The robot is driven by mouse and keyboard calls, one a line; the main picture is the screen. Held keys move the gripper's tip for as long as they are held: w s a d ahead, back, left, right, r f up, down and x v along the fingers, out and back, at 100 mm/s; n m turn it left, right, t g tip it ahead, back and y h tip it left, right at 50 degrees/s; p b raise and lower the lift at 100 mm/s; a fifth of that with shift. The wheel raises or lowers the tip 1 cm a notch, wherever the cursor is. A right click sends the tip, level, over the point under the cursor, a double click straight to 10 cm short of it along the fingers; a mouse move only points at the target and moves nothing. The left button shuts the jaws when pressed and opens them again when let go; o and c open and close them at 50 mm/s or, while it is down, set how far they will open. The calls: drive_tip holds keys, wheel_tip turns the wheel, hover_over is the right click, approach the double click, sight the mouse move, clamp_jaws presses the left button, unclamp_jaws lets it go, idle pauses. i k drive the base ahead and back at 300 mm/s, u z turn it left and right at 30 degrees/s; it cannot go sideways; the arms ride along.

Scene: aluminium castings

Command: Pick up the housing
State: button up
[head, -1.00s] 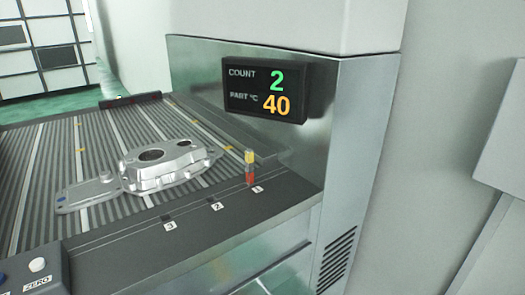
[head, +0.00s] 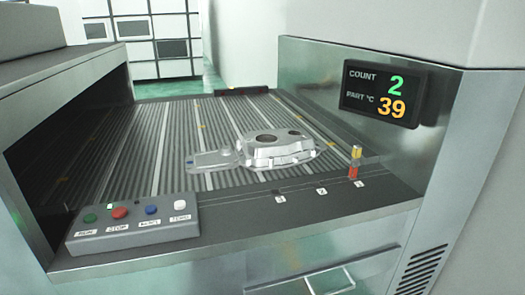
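The housing (head: 283,151) is a silvery cast part with a dark round opening on top. It lies on the ribbed conveyor bed (head: 150,150), toward the front right. A flat cast plate (head: 212,160) extends from its left side; I cannot tell whether it is part of the housing or a separate piece. My gripper is not in view.
A grey button box (head: 133,228) with coloured buttons stands at the front left. A small red and yellow post (head: 354,163) stands right of the housing, near marks numbered 1 to 3. A display (head: 383,94) reads COUNT 2, PART °C 39. Metal walls flank both sides.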

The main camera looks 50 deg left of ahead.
sight(280, 149)
drive_tip(key=u, duration=1.7)
